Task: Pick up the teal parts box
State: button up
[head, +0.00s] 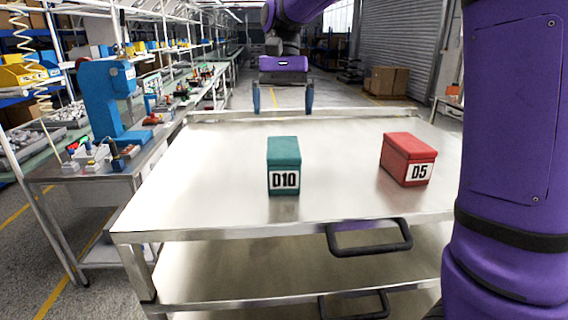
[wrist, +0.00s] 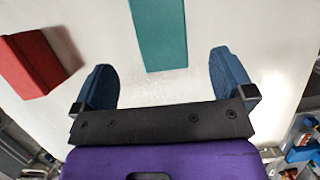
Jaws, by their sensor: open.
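The teal parts box (head: 284,152) stands on the metal cart top, left of its middle, with a white label reading D10 on its near face. In the wrist view the teal box (wrist: 158,32) shows at the top, in line with the gap between my fingers and beyond their tips. My gripper (head: 283,97) is open and empty, above the far part of the cart and apart from the box. Its two blue fingers also show in the wrist view (wrist: 163,80).
A red box (head: 408,152) labelled D5 stands on the cart (head: 215,205), right of the teal box; it also shows in the wrist view (wrist: 32,64). A workbench with a blue machine (head: 110,100) is at the left. The cart top is otherwise clear, with a raised far rim.

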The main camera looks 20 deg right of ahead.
aim_at(283, 145)
jog(key=shift+w+a+f, duration=0.15)
jog(key=shift+w+f, duration=0.05)
jog(key=shift+w, duration=0.05)
jog(key=x, duration=0.5)
jog(key=shift+s, duration=0.1)
jog(key=x, duration=0.4)
jog(key=shift+s+f, duration=0.15)
jog(key=shift+s, duration=0.1)
jog(key=shift+s+f, duration=0.2)
jog(key=shift+f, duration=0.35)
jog(key=shift+f, duration=0.1)
jog(key=c, duration=1.2)
